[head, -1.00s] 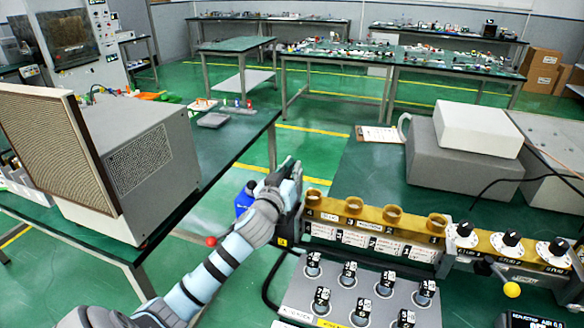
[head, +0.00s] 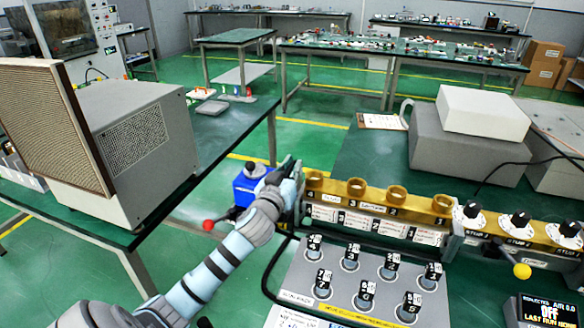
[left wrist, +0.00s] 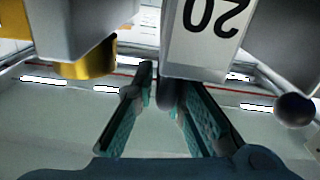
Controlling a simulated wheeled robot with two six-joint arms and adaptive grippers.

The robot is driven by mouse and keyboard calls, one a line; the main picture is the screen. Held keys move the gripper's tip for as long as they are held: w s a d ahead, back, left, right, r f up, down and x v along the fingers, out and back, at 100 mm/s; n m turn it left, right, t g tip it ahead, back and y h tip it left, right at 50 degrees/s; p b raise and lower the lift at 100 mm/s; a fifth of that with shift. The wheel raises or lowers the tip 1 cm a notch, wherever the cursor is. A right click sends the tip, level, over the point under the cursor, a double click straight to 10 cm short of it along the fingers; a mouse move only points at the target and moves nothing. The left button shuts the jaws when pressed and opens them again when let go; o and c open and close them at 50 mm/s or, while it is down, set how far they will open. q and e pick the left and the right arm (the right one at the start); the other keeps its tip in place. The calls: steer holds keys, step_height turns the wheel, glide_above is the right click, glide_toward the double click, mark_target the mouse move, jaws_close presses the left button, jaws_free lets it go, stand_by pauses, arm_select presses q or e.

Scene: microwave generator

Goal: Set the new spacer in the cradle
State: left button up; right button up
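My left gripper (head: 291,172) is at the left end of a brass rail (head: 405,205). In the left wrist view its two teal-padded fingers (left wrist: 163,85) stand apart. A dark rounded post (left wrist: 172,95) shows between them, below a white block marked 20 (left wrist: 205,40); I cannot tell if it touches a finger. Several grey cylinders with black-and-white number labels, one of them here (head: 351,257), stand in a grey rack (head: 300,275). Which part is the new spacer or the cradle, I cannot tell. My right gripper is not in view.
Brass rings (head: 356,187) line the rail, with black knobs (head: 472,211) at right. A yellow-ball lever (head: 521,271) and a display reading OFF (head: 545,310) are near the right edge. A vented grey cabinet (head: 140,150) stands left.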

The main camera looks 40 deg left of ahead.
arm_select(q)
steer(key=o, duration=0.3)
steer(key=shift+r, duration=0.1)
steer(key=shift+s, duration=0.15)
steer(key=v, duration=1.1)
steer(key=shift+s+d, duration=0.2)
steer(key=shift+s, duration=0.1)
steer(key=shift+s, duration=0.1)
